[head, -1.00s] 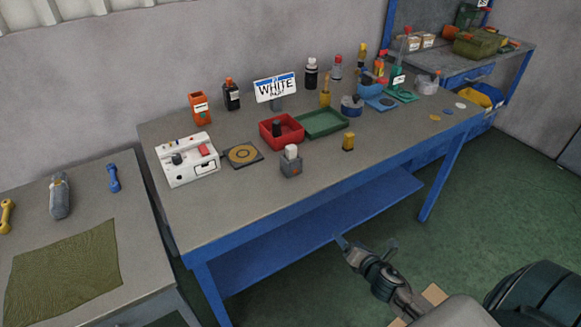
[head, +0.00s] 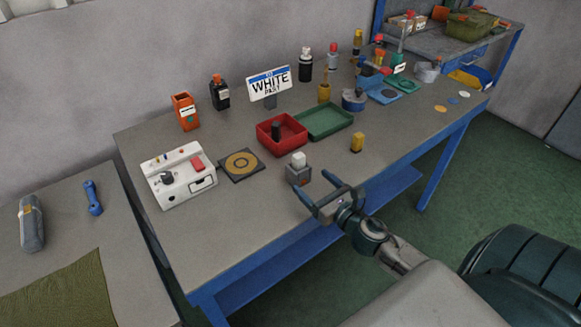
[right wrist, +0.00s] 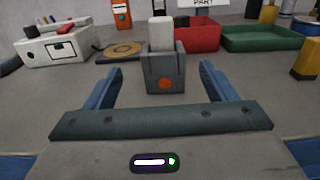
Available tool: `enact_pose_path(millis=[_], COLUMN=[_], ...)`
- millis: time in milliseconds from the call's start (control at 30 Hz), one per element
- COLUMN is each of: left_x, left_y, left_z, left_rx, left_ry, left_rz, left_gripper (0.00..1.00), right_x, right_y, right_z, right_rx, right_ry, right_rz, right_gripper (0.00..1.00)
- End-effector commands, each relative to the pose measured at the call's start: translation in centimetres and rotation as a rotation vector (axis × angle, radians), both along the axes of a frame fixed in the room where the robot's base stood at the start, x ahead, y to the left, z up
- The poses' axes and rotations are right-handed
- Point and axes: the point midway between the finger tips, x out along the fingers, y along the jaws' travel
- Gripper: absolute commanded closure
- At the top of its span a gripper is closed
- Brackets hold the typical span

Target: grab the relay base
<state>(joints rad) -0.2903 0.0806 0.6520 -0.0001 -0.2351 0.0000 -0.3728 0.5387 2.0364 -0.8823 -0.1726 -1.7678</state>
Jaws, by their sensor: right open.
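The relay base appears to be the small grey block (head: 298,176) near the table's front edge, with a white piece (head: 298,160) standing in its top. In the right wrist view the grey block (right wrist: 164,78) is upright, shows an orange dot on its front, and sits centred beyond the fingers. My right gripper (head: 316,183) is open and empty, with its blue fingertips just in front of the block. I cannot tell whether the fingertips reach its sides. My left gripper is not in view.
A yellow block (head: 357,142) stands to the right. Behind are a red tray (head: 270,147) with a dark item and a green tray (head: 325,122). A black pad with a tan ring (head: 241,165) and a white control box (head: 179,177) lie left. Bare tabletop surrounds the block.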

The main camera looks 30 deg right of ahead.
Motion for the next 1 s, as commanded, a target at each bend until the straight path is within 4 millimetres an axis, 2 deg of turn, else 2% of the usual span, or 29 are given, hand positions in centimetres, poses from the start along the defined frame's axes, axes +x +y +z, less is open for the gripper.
enact_pose_path(millis=[100,200,333,467,567,700,833,1000], left_x=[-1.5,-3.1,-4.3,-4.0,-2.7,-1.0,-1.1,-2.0], left_y=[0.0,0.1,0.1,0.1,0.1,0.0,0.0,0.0], left_z=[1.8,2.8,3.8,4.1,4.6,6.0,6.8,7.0], left_rx=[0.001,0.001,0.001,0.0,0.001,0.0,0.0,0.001], left_ry=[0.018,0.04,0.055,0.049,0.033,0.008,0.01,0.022], left_rz=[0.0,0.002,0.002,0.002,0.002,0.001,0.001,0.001], left_gripper=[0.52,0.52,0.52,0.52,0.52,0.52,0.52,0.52], right_x=[1.4,2.8,4.3,5.1,5.7,7.6,9.4,10.4], right_y=[0.0,0.2,0.2,0.3,0.3,0.1,0.2,0.3], right_z=[0.7,0.8,0.5,0.2,0.3,0.5,0.4,0.1], right_rx=[0.006,0.007,0.005,0.005,0.005,0.006,0.006,0.005], right_ry=[-0.001,-0.002,-0.001,0.0,0.0,0.0,-0.001,0.0], right_rz=[-0.004,-0.003,-0.004,-0.001,-0.002,-0.003,-0.002,0.0], right_gripper=[0.22,0.22,0.22,0.22,0.22,0.22,0.22,0.22])
